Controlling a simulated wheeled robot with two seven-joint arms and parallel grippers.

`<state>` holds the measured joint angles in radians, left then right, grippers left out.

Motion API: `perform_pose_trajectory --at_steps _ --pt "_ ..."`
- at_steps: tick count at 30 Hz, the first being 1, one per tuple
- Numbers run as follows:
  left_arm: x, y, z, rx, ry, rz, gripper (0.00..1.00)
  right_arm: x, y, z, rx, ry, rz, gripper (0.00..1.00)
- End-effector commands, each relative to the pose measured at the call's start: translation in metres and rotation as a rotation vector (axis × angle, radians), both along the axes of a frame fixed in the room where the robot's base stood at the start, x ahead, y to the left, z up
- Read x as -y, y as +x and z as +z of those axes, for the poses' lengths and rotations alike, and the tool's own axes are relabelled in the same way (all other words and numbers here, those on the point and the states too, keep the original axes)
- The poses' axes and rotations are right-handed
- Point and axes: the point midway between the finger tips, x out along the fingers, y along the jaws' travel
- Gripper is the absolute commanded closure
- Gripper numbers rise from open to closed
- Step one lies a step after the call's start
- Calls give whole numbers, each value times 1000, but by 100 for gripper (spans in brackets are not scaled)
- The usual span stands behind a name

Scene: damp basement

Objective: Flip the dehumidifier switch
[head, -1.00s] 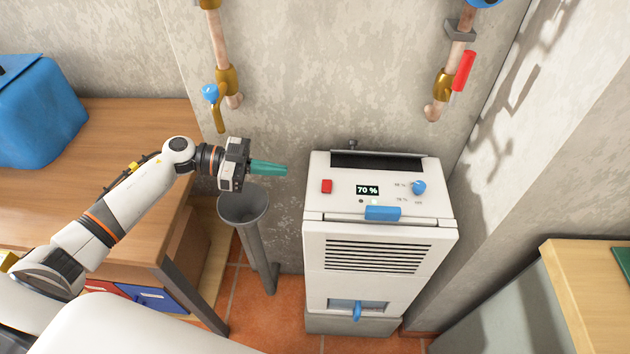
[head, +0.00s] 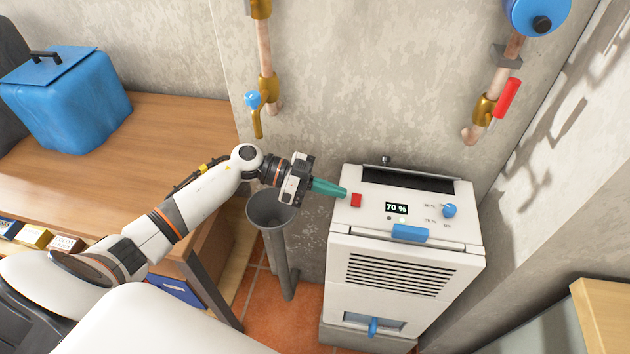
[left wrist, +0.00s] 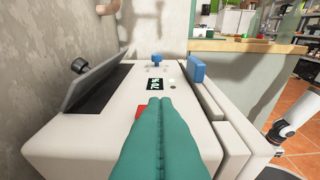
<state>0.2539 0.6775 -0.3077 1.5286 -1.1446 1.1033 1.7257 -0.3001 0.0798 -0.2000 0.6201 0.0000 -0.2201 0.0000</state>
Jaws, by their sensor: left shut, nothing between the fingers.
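The white dehumidifier (head: 400,270) stands against the wall, its display (head: 397,208) reading 70 %. A red switch (head: 356,200) is at the left of its top panel, and a blue knob (head: 449,210) is at the right. My left gripper (head: 344,192) is shut and empty, its teal fingertips just left of the red switch. In the left wrist view the fingers (left wrist: 155,105) reach over the panel and partly hide the red switch (left wrist: 139,112). I cannot tell whether they touch it.
A grey funnel drain pipe (head: 273,215) stands below my left wrist. A wooden bench (head: 150,125) with a blue box (head: 65,100) is on the left. Copper pipes with valves (head: 268,88) run up the wall. Another wooden top (head: 605,310) is at the lower right.

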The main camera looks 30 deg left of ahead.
Motion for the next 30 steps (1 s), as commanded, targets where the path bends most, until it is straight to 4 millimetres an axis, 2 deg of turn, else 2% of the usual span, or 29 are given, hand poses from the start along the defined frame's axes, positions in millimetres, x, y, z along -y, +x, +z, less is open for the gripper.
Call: perform_pose_trajectory --at_steps 3,9,30 --pt "15 5 -3 0 -3 1 100 0 0 2 0 0 0 54" --pt "26 8 -7 -1 0 0 100 0 0 3 0 0 0 54" --pt "26 7 -13 63 19 1 100 0 0 6 0 0 0 54"
